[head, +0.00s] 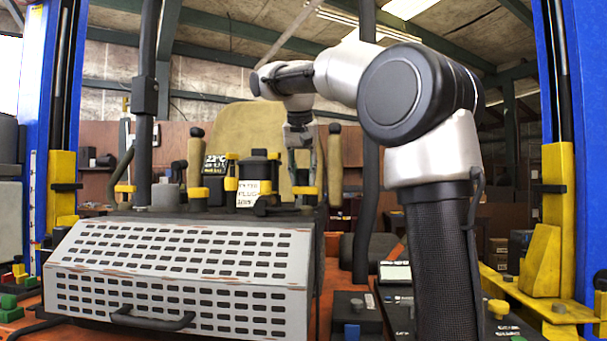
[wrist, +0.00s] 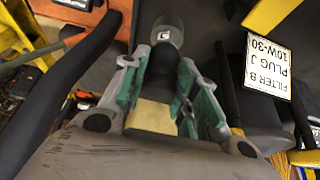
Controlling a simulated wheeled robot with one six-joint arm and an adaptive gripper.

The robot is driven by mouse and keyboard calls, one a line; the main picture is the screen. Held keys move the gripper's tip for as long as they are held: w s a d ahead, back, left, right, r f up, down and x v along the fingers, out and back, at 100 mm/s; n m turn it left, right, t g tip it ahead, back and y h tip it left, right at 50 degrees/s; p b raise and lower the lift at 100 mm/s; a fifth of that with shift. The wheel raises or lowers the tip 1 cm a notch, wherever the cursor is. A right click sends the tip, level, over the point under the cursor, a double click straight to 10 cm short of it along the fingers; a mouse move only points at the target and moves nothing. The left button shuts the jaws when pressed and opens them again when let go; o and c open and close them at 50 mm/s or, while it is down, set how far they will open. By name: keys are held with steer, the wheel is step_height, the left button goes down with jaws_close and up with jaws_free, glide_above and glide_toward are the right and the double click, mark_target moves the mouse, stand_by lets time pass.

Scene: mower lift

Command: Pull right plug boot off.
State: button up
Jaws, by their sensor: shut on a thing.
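My gripper (head: 303,178) reaches down over the top of the mower, behind the perforated grey cover (head: 180,275). In the wrist view, my gripper (wrist: 164,62) has its two green-padded fingers either side of a black plug boot (wrist: 163,68), and it is shut on it. A grey rounded piece with a pale letter (wrist: 167,36) shows just beyond the fingertips, in line with the boot. Whether the boot is still seated on its plug cannot be told. In the head view the boot is too small to make out between the fingers.
A black container with a white label (wrist: 267,67) stands close to the right of the fingers. A thick dark bar (wrist: 68,80) runs along their left. Yellow-collared posts, one with a tan grip (head: 335,160), flank my gripper. Blue lift columns (head: 575,100) stand at the sides.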

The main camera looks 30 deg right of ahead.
steer(key=shift+w+d+r, duration=0.25)
steer(key=shift+w+r, duration=0.15)
steer(key=shift+r, duration=0.1)
steer(key=shift+w+d+r, duration=0.25)
steer(key=shift+w+r, duration=0.1)
steer(key=shift+r, duration=0.15)
steer(key=shift+w+d+r, duration=0.5)
steer(key=shift+w, duration=0.25)
steer(key=shift+w+d+r, duration=0.2)
steer(key=shift+w+d, duration=0.15)
steer(key=shift+w, duration=0.15)
steer(key=shift+w+d+r, duration=0.15)
steer(key=shift+w+d, duration=0.15)
steer(key=shift+w, duration=0.15)
steer(key=shift+w+d, duration=0.7)
steer(key=shift+w, duration=0.35)
steer(key=shift+c, duration=0.2)
steer(key=shift+w+d+f, duration=0.25)
steer(key=shift+w+d, duration=0.4)
steer(key=shift+w, duration=0.3)
steer(key=o, duration=0.8)
steer(key=shift+c, duration=0.2)
